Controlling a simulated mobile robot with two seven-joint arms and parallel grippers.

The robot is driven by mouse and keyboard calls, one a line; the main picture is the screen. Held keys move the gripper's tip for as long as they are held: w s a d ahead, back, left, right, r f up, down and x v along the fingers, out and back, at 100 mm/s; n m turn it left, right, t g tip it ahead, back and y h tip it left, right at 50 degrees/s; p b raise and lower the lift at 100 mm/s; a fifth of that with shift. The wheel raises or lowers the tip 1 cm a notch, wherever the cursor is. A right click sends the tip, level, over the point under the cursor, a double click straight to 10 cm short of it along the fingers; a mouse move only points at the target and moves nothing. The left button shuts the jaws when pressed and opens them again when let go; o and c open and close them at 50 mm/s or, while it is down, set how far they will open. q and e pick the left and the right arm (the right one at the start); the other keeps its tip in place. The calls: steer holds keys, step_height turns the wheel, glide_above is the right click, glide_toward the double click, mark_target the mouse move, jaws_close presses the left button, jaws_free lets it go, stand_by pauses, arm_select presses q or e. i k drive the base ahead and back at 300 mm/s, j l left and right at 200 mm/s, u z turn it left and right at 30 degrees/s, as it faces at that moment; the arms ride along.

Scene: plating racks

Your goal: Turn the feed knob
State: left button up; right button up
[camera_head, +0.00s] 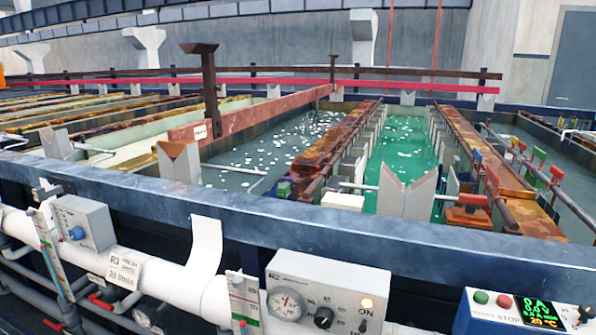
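Several knobs are in view, and I cannot tell from the lettering which one is the feed knob. A blue knob (76,233) sits on a small grey box (92,217) at the left. Another dark knob (585,313) is at the far right of a panel with a lit display (538,312). Neither of my grippers shows.
A long blue-grey rim (290,222) runs across in front of the open tanks. A white pipe (165,278) labelled R3 runs below it at the left. A green button (481,297) and a red button (504,301) sit on the right panel. Green liquid (405,150) fills one tank.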

mark_target(76, 233)
steer(key=u, duration=1.3)
